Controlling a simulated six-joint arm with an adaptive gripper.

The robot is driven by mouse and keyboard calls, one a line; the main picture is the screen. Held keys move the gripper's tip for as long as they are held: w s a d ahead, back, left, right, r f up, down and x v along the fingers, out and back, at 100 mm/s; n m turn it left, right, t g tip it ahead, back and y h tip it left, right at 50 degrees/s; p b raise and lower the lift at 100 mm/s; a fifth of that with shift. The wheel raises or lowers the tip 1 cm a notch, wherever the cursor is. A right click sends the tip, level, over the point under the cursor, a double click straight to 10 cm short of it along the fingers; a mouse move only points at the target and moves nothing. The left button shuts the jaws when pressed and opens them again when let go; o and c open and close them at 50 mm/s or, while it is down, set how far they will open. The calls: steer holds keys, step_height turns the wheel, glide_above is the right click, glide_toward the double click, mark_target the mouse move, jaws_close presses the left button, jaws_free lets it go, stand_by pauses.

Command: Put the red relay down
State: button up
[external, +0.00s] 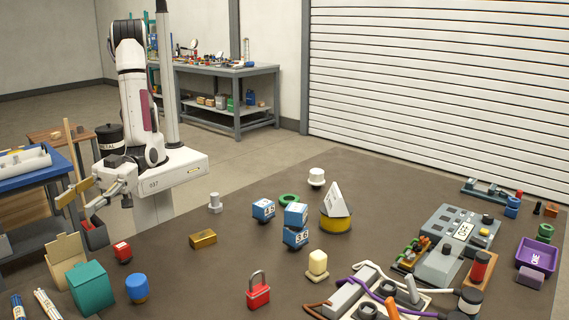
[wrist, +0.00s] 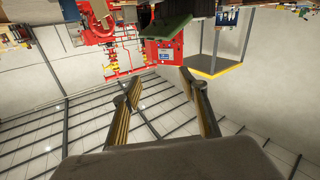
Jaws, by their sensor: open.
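The wrist camera is tilted and shows the ceiling and far walls, not the mat.
A teal box (external: 90,288), a tan open carton (external: 68,258) and a blue cylinder (external: 137,288) stand near the red block. A brass block (external: 203,239) and a red padlock (external: 258,290) lie further right. Bare mat (external: 190,280) shows between them.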

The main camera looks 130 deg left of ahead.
steer(key=s+a+f+m+g, duration=0.2)
steer(key=a+g, duration=0.1)
steer(key=a, duration=0.2)
steer(key=s+a+f+m+g+y, duration=0.1)
steer(key=s+a+f+m+g, duration=0.15)
steer(key=a, duration=0.35)
steer(key=s+a+f+m+g, duration=0.2)
steer(key=a+m+g, duration=0.1)
steer(key=a, duration=0.2)
glide_toward(123, 253)
steer(key=shift+s+d+f+n+y, duration=0.1)
steer(key=shift+s+d+n+y, duration=0.2)
steer(key=shift+s+d, duration=0.35)
steer(key=shift+f, duration=0.45)
steer(key=shift+d, duration=0.15)
steer(key=shift+x, duration=1.2)
steer(key=shift+d, duration=0.1)
